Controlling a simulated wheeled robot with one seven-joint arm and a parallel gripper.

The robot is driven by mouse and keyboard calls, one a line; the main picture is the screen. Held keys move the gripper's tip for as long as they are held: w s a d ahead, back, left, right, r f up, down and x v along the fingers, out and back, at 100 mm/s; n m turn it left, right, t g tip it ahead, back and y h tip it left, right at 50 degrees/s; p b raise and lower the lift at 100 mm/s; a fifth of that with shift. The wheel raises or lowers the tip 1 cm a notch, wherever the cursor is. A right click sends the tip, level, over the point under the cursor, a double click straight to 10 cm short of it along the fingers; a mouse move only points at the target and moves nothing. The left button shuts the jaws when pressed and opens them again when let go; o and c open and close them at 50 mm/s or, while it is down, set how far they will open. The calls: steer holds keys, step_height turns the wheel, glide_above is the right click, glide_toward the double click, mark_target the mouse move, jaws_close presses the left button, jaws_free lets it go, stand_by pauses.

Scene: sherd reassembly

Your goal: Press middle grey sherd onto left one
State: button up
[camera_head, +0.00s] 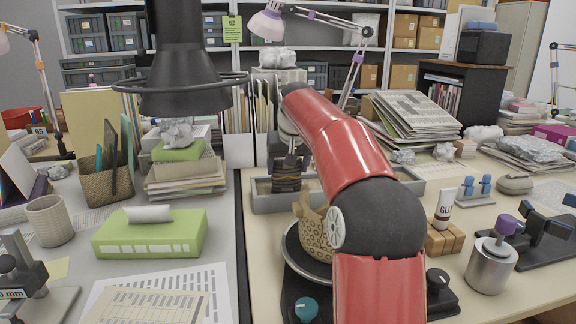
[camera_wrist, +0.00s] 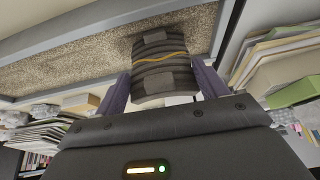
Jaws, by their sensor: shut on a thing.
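My gripper (camera_head: 291,160) is over the sand tray (camera_head: 268,204), mostly behind my red arm. In the wrist view its purple fingers (camera_wrist: 163,72) are shut on a dark grey ribbed sherd (camera_wrist: 160,82), one finger at each side. A wavy yellow-orange line crosses the grey body. Beyond that line is another grey ribbed piece (camera_wrist: 157,40), lying against the held one with no clear gap. Each part carries a lighter grey patch. The grey sherds also show as a dark striped stack (camera_head: 286,180) in the head view. Which sherd is left or middle is not clear.
A patterned tan pot (camera_head: 313,236) stands on a dark turntable in front of the tray, partly behind my arm. A glue tube (camera_head: 445,204) in a wooden block and a metal canister (camera_head: 491,266) stand to the right. A green box (camera_head: 150,233) lies left.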

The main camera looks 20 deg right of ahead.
steer(key=shift+f, duration=0.1)
steer(key=o, duration=0.8)
steer(key=shift+o, duration=0.2)
steer(key=v, duration=0.7)
steer(key=shift+s+r, duration=0.15)
steer(key=shift+r, duration=0.25)
